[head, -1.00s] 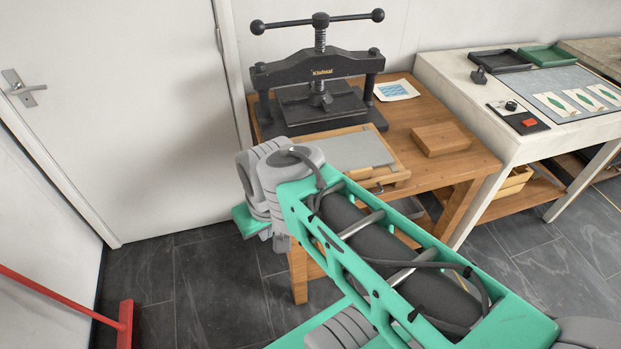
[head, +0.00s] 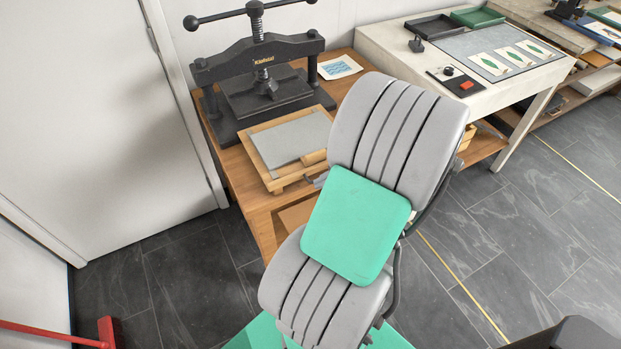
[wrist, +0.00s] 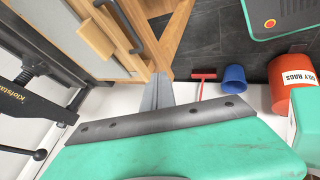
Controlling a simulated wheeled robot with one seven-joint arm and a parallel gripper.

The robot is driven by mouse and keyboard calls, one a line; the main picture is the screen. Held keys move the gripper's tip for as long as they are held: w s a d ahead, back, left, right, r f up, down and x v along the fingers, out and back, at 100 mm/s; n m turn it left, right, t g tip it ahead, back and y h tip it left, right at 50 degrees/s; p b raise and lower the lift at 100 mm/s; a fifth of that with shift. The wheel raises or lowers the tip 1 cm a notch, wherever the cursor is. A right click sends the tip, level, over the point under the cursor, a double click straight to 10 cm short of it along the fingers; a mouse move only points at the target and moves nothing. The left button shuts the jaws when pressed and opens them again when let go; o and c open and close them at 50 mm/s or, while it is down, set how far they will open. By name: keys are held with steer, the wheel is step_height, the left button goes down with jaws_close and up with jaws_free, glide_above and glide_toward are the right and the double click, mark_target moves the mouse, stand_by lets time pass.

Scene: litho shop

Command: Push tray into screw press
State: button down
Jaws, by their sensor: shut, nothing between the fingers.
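The wooden tray (head: 284,176) with a flat grey plate (head: 290,140) on it lies on the wooden table, in front of the screw press (head: 258,62). Its back edge is close to the black press base; I cannot tell if they touch. In the wrist view the tray's wooden block (wrist: 95,38) shows at upper left, and part of the press (wrist: 35,100) at the left edge. My gripper (wrist: 166,95) is shut and empty, close to the tray's front side. I cannot tell whether it touches.
A printed sheet (head: 339,67) lies right of the press. A pale workbench (head: 385,55) stands to the right. A white door (head: 90,120) is at left, with a red broom (head: 106,330) near it. The wrist view shows a blue bucket (wrist: 234,78) and red rag bin (wrist: 290,85).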

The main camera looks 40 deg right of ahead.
steer(key=w+a+f+p, duration=0.1)
steer(key=w+f+p, duration=0.1)
steer(key=w+f, duration=0.5)
steer(key=shift+w, duration=0.9)
steer(key=shift+w+f, duration=0.1)
